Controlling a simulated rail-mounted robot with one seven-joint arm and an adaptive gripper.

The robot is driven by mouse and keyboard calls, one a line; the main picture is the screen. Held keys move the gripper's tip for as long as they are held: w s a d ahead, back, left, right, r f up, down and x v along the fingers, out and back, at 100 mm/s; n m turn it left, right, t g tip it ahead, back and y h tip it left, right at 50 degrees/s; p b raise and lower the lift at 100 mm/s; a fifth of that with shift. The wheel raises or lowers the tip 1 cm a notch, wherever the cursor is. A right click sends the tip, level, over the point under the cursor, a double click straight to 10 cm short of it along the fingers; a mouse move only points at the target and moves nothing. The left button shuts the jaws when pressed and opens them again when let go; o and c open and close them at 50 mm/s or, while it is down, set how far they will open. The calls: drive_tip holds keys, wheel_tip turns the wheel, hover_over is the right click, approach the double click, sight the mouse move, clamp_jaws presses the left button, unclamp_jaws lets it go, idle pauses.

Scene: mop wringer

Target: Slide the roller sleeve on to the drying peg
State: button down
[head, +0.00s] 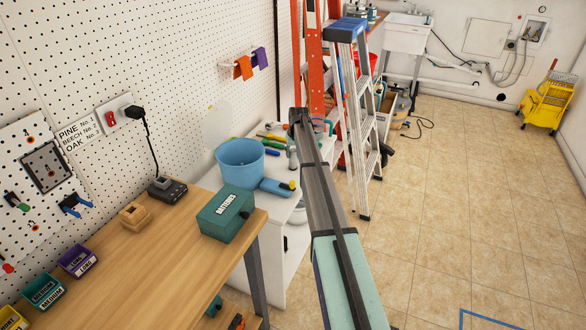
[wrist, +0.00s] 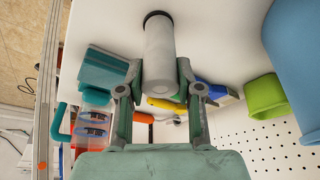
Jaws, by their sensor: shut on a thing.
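The roller sleeve (wrist: 160,48) is a pale grey cylinder with a dark ring at its far end. In the wrist view it is between the two fingers of my gripper (wrist: 160,72), which is shut on it. The white worktop (wrist: 215,25) lies behind it. In the head view my arm reaches over that worktop, and its dark wrist hides most of the gripper. A small grey cylinder (head: 293,157) shows below it, probably the sleeve. I cannot make out the drying peg in either view.
A blue bucket (head: 240,163) and a blue tool (head: 277,187) stand left of my arm. A green box (head: 226,213) sits on the wooden bench (head: 150,250). A stepladder (head: 358,120) stands close on the right.

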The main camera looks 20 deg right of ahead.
drive_tip(key=shift+f, duration=0.1)
idle(0.6)
drive_tip(key=c, duration=0.7)
unclamp_jaws()
